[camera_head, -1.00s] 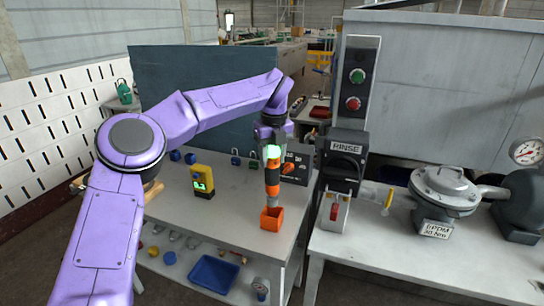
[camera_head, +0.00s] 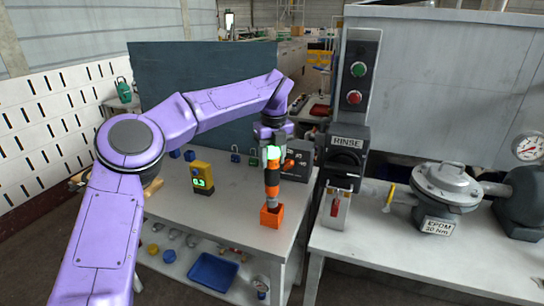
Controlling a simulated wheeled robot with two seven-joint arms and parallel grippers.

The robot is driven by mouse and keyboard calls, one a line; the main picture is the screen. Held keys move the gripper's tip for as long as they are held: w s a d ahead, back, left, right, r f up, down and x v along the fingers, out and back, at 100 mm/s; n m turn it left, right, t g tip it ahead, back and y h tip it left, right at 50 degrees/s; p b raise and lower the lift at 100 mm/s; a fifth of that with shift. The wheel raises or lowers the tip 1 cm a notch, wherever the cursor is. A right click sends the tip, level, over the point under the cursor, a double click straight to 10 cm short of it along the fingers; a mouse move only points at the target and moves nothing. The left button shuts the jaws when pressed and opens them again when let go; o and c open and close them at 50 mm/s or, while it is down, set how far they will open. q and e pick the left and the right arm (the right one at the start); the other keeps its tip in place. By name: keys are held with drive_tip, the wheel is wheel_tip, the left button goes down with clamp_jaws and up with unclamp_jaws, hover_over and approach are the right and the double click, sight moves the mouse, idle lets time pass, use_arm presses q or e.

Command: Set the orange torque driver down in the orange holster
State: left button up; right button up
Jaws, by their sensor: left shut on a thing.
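The orange torque driver (camera_head: 272,180) has orange bands, a dark middle and a grey lower end. It hangs upright below my left gripper (camera_head: 273,146), which is shut on its upper part. A green light shows at the grip. The orange holster (camera_head: 271,217) is a small open-topped box near the front right of the grey bench (camera_head: 224,226). The driver's lower end is right at the holster's opening; I cannot tell how far inside it is. My right gripper is out of view.
A yellow device with a green display (camera_head: 202,178) stands left of the holster. Blue and green padlocks and a dark box (camera_head: 297,160) stand behind. A blue tray (camera_head: 213,271) lies on the lower shelf.

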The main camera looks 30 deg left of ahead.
sight(273, 150)
use_arm(q)
drive_tip(key=shift+f+b, duration=1.35)
drive_tip(key=shift+f, duration=0.4)
drive_tip(key=shift+f+b, duration=1.4)
drive_tip(key=shift+f, duration=0.25)
drive_tip(key=o, duration=1.4)
drive_tip(key=shift+c, duration=0.2)
drive_tip(key=r, duration=0.7)
drive_tip(key=r+p, duration=0.1)
drive_tip(key=r, duration=0.2)
drive_tip(key=shift+s+d+r, duration=0.3)
drive_tip(key=shift+d+r, duration=0.05)
drive_tip(key=shift+d, duration=0.05)
